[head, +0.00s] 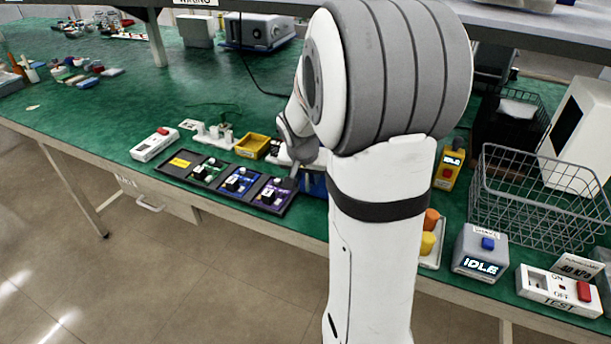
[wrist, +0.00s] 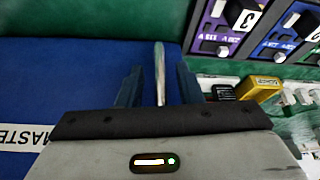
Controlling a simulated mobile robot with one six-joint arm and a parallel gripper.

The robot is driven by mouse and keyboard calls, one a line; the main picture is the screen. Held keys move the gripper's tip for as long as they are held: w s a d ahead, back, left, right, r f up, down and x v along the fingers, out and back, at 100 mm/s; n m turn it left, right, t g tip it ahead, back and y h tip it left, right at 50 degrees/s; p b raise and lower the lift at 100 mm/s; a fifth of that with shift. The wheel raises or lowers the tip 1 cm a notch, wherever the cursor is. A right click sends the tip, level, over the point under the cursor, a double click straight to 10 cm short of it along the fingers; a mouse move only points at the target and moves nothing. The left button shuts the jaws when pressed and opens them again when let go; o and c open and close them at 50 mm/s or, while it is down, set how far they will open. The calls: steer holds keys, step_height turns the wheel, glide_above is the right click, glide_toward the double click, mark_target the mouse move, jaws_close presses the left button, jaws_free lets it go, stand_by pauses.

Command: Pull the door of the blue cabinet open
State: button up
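The blue cabinet (head: 314,184) shows in the head view only as a small blue patch beside my arm; the rest is hidden behind the arm. In the wrist view its blue face (wrist: 60,75) fills the left side, with a white label reading "MASTER". A thin silver handle (wrist: 159,70) stands out from it. My gripper (wrist: 160,88) is open, with one dark finger on each side of the handle and a gap visible on both sides. I cannot tell from these views whether the door is ajar.
A dark tray (head: 228,183) with several coloured modules lies just left of the cabinet. A yellow bin (head: 252,146) stands behind it. A wire basket (head: 540,205) and a grey box reading "IDLE" (head: 481,252) are to the right. Open floor lies in front of the bench.

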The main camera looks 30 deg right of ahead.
steer(key=shift+c, duration=0.5)
jaws_close()
